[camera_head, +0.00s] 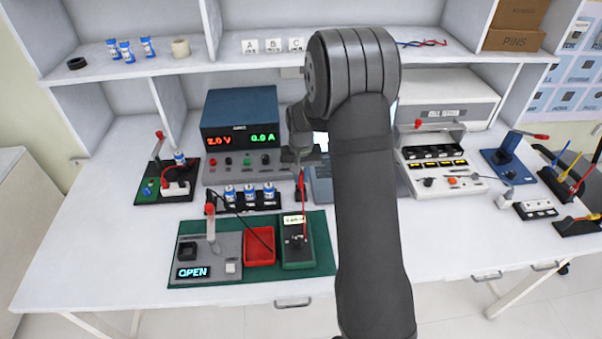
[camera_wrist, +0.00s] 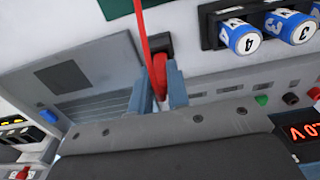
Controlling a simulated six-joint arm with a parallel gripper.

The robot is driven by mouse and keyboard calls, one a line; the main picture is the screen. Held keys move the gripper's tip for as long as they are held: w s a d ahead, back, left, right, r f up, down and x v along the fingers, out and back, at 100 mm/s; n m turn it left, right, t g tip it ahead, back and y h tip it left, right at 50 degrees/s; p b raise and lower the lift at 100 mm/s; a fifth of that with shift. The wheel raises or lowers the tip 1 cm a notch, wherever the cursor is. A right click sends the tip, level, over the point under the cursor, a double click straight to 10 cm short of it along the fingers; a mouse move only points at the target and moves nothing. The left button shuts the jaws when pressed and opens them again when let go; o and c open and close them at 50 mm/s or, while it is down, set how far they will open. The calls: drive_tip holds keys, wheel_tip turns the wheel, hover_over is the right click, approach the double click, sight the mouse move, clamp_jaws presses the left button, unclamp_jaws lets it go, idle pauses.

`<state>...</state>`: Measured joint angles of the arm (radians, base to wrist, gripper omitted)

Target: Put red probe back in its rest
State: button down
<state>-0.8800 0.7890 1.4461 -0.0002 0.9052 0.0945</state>
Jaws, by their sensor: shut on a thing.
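My gripper (camera_wrist: 160,93) is shut on the red probe (camera_wrist: 159,72), which sits between its two blue-grey fingers in the wrist view. In the head view the red probe (camera_head: 301,178) hangs below my gripper (camera_head: 300,160), behind the meter. A red lead (camera_head: 304,212) runs from it to the meter (camera_head: 299,250) on the green mat (camera_head: 323,262). A small black block (camera_wrist: 164,47), which looks like the probe's rest, shows right by the probe. I cannot tell whether the probe touches it or sits in it. The black probe (camera_head: 210,208) stands left of the cell holder.
The cell holder (camera_head: 237,209) with blue-white cells is just left of the red probe. The power supply (camera_head: 240,120) stands behind it. A red tray (camera_head: 259,246) and a clamp fixture (camera_head: 210,256) share the mat. My arm hides part of the grey device (camera_head: 320,187).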

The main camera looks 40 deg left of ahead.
drive_tip(key=shift+f, duration=0.85)
drive_tip(key=c, duration=1.3)
unclamp_jaws()
wheel_tip(320, 180, up, 17)
drive_tip(key=shift+r, duration=0.15)
wheel_tip(320, 180, down, 18)
drive_tip(key=shift+r, duration=0.45)
